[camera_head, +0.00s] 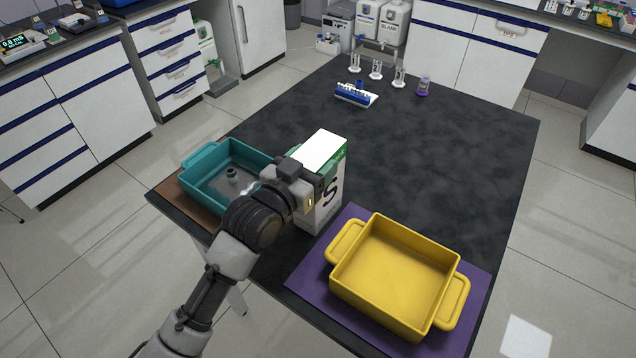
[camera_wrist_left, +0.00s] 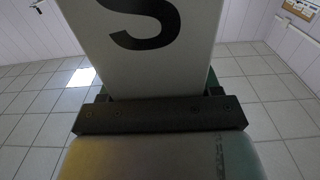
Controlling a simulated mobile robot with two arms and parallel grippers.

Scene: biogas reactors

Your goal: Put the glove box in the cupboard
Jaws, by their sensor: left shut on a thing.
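The glove box is a white and green carton (camera_head: 325,155) with a black "S" on its side. In the head view it stands upright at the near-left part of the dark table, between the teal tray and the yellow tray. My left gripper (camera_head: 318,184) is shut on the glove box. In the left wrist view the white box face (camera_wrist_left: 145,45) with the "S" rises right beyond the gripper (camera_wrist_left: 160,105). The fingertips are mostly hidden. I cannot tell whether the box touches the table. My right gripper is not in view. White cupboards (camera_head: 465,45) line the back.
A teal tray (camera_head: 205,150) holding small parts is on the left, and an empty yellow tray (camera_head: 352,292) lies on a purple mat (camera_head: 303,283) in front. A blue rack (camera_head: 356,94) and several small glass items stand at the table's far end. The table's middle right is clear.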

